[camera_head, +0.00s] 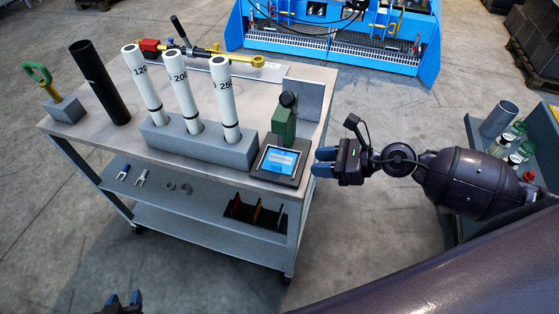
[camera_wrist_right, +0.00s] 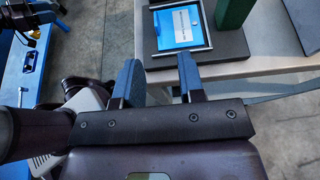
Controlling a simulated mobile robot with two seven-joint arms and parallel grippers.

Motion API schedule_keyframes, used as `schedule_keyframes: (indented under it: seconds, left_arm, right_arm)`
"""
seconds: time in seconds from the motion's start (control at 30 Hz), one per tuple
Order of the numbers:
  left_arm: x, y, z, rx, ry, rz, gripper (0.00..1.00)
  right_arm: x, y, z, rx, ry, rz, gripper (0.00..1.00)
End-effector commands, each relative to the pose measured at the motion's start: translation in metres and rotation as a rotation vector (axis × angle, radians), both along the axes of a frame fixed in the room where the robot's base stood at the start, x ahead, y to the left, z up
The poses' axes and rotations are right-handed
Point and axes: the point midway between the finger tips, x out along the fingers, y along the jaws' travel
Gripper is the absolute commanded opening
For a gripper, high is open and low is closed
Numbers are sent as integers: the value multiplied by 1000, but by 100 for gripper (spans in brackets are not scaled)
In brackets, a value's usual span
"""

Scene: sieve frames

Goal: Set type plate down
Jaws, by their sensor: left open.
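I cannot pick out a type plate with certainty in either view, and neither gripper shows one in its fingers.
The bench (camera_head: 110,133) carries three numbered white tubes in a grey block (camera_head: 195,146), a black tube (camera_head: 100,82), a green-handled tool (camera_head: 50,90) and a green device (camera_head: 284,120). Small parts lie on the lower shelf (camera_head: 190,209). A blue machine (camera_head: 340,55) stands behind.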

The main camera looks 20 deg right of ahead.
Motion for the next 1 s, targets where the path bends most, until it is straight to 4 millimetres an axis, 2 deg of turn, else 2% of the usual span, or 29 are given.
schedule_keyframes:
  seconds: [0.2, 0.53, 0.8, 1.0]
  left_arm:
    - [3, 0, 10, 0, -8, -1, 43]
    - [6, -1, 17, 0, -16, -2, 43]
    - [7, -1, 25, 0, -20, -2, 43]
    - [6, 0, 25, 0, -18, -2, 43]
  right_arm:
    - [17, 26, -9, 6, 0, -2, 36]
    - [28, 45, -19, 7, 1, -3, 36]
    - [43, 74, -32, 7, 1, -3, 36]
    - [48, 81, -36, 6, 2, -3, 36]
